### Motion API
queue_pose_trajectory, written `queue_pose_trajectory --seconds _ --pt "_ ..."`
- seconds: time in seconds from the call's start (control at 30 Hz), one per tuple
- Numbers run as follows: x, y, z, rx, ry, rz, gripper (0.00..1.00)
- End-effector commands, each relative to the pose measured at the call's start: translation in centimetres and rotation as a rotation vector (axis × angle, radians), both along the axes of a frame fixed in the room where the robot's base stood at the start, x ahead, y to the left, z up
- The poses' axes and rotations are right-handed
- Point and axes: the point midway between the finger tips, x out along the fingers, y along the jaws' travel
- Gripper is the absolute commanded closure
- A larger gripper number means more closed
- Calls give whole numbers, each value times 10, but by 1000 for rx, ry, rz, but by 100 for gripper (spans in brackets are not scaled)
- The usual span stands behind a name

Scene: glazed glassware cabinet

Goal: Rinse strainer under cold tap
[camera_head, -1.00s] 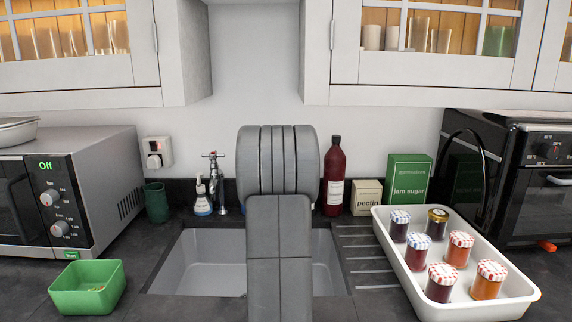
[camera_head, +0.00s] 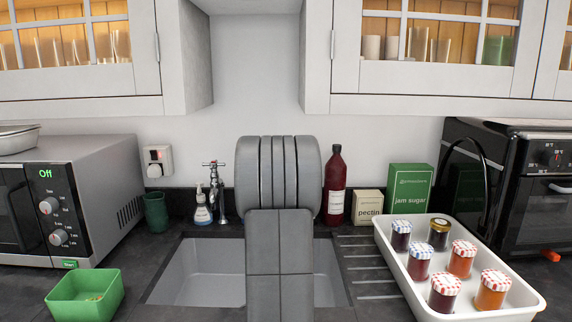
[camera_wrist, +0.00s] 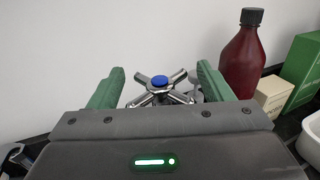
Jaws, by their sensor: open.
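A chrome tap (camera_head: 219,185) with a cross handle stands at the back left of the sink (camera_head: 205,268). In the wrist view a cross handle with a blue cap (camera_wrist: 159,82) lies between the green fingers of my gripper (camera_wrist: 160,86). The fingers are apart on either side of it; I cannot tell whether they touch it. In the head view my own arm hides my gripper and the middle of the sink. I see no strainer in either view.
A soap bottle (camera_head: 202,206) and a green cup (camera_head: 156,212) stand left of the tap. A dark red bottle (camera_head: 335,185), pectin box (camera_head: 367,207) and jam sugar box (camera_head: 409,191) stand right. A white tray (camera_head: 470,313) holds several jars. A green tub (camera_head: 84,303) is front left.

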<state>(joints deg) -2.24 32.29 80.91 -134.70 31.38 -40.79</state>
Motion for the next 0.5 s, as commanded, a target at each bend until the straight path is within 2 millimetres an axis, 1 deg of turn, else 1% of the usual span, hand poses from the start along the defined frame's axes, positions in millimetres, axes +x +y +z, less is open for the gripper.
queue_pose_trajectory --seconds 0.17,0.3,0.5 --pt "-32 12 0 0 -2 2 27" --pt "-62 22 -1 -1 -2 2 27" --pt "-98 35 0 0 -2 2 27"
